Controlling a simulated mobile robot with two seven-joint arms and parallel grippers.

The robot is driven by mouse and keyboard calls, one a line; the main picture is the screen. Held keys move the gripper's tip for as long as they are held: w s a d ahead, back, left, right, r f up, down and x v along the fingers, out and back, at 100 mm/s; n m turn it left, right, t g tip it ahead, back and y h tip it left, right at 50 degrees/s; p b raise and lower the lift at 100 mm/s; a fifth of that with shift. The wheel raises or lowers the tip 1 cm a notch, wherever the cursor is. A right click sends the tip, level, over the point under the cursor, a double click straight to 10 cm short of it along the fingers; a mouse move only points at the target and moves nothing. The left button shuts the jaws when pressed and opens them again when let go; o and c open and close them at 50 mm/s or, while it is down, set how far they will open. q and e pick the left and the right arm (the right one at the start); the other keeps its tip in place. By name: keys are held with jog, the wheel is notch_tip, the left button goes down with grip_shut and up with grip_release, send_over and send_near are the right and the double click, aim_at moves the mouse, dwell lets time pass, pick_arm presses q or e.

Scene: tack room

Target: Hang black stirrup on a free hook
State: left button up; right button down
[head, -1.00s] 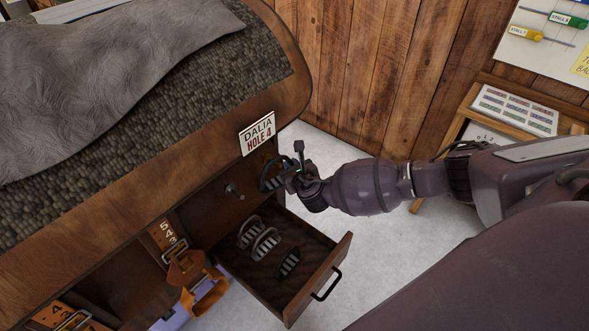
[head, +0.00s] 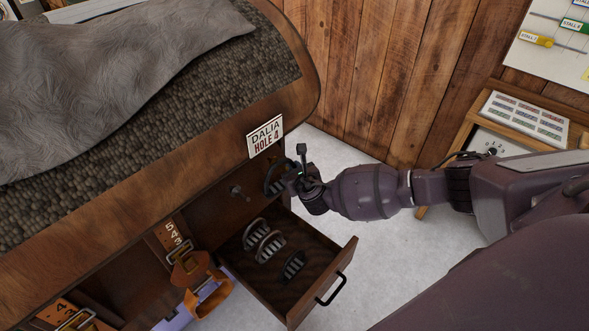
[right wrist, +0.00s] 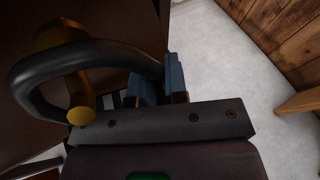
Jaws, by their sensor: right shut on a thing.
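My right gripper (head: 292,180) is shut on the black stirrup (head: 274,179), at the front of the wooden stand below the sign. In the right wrist view the stirrup's dark loop (right wrist: 28,75) runs left from the gripper fingers (right wrist: 159,82). A brass-coloured hook (right wrist: 79,100) appears to pass through the loop, its round tip inside the outline; whether they touch I cannot tell. Another hook (head: 238,192), bare, sticks out of the stand to the left. My left gripper is not in view.
An open drawer (head: 322,282) below holds several stirrups (head: 268,245). An orange strap with a buckle (head: 190,268) hangs left of it. Pale floor (head: 385,250) lies clear to the right.

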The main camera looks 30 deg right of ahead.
jog(key=c, duration=1.1)
grip_release()
pick_arm(q)
jog(key=shift+w+d+r, duration=0.1)
jog(key=shift+w+r, duration=0.05)
jog(key=shift+w, duration=0.15)
jog(key=shift+w, duration=0.1)
pick_arm(e)
jog(key=shift+s+a, duration=0.1)
jog(key=shift+s+r, duration=0.1)
jog(key=shift+s, duration=0.05)
pick_arm(q)
jog(key=r+p, duration=0.1)
jog(key=s+p, duration=0.1)
jog(key=p, duration=0.1)
jog(key=shift+a+r, duration=0.25)
jog(key=shift+r, duration=0.15)
pick_arm(e)
jog(key=v, duration=1)
jog(key=shift+s+r, duration=0.1)
jog(key=shift+s, duration=0.05)
